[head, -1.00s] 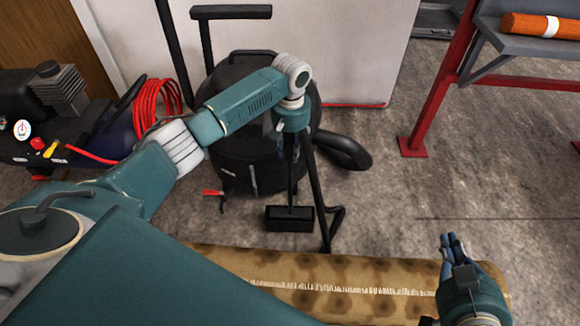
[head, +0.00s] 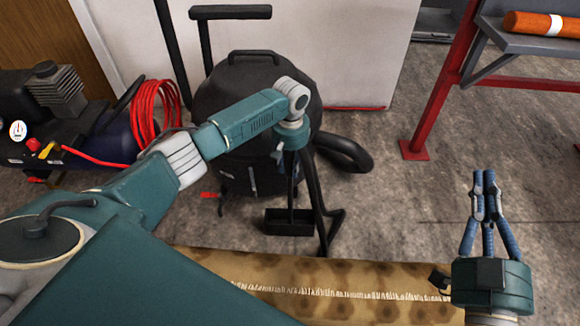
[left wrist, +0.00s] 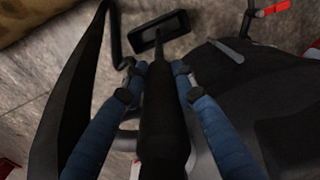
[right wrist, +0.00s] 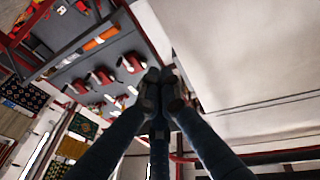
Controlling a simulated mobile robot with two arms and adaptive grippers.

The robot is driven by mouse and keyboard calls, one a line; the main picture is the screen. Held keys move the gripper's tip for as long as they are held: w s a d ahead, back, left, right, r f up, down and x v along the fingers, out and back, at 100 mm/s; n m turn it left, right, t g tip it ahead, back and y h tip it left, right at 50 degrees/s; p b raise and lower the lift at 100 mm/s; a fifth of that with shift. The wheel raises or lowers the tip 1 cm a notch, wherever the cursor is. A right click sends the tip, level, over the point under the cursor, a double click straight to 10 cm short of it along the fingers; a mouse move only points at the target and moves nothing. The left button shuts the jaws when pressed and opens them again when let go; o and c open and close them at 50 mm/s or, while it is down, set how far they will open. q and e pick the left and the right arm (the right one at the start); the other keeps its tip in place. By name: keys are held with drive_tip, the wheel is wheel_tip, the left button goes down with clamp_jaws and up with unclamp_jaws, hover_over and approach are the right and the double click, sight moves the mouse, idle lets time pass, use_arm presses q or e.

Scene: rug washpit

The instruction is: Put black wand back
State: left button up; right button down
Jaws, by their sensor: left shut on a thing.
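The black wand (head: 291,185) is a thick dark handle with a thin shaft below it. My left gripper (head: 290,158) is shut around its handle and holds it nearly upright. The handle (left wrist: 162,105) lies between the blue fingers in the left wrist view. A small black open-topped box (head: 289,223) sits at the wand's lower end; it also shows in the left wrist view (left wrist: 158,30). I cannot tell whether the shaft's tip is inside it or behind its rim. My right gripper (head: 483,178) is empty, its fingertips together, above the floor at the right.
A black wet vacuum (head: 225,105) with a bent hose (head: 350,155) stands behind the wand. A rolled patterned rug (head: 340,285) lies in front. An air compressor (head: 55,115) with a red hose is at left. A red-legged bench (head: 435,110) stands at right.

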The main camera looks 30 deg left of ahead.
sight(290, 158)
idle(0.3)
use_arm(q)
drive_tip(key=o, duration=1.2)
drive_tip(key=shift+c, duration=0.2)
use_arm(e)
drive_tip(key=shift+f, duration=0.1)
use_arm(q)
drive_tip(key=shift+r, duration=0.15)
wheel_tip(290, 158, up, 3)
drive_tip(key=shift+r+p, duration=0.1)
drive_tip(key=shift+p, duration=0.65)
wheel_tip(290, 158, up, 9)
drive_tip(key=p, duration=0.3)
drive_tip(key=shift+s+d+f, duration=0.1)
drive_tip(key=shift+d+f, duration=0.05)
drive_tip(key=shift+f, duration=0.05)
use_arm(e)
drive_tip(key=s+d+f+g+h, duration=0.1)
drive_tip(key=s+f+g, duration=0.3)
drive_tip(key=f, duration=0.6)
drive_tip(key=s+d+f+g+h, duration=0.2)
drive_tip(key=s+d+f+g, duration=0.2)
drive_tip(key=f+g, duration=0.3)
wheel_tip(290, 158, down, 4)
drive_tip(key=shift+s+f+m+g+h, duration=0.1)
drive_tip(key=shift+s+m+g+h, duration=0.25)
drive_tip(key=shift+s, duration=0.3)
drive_tip(key=shift+d, duration=0.1)
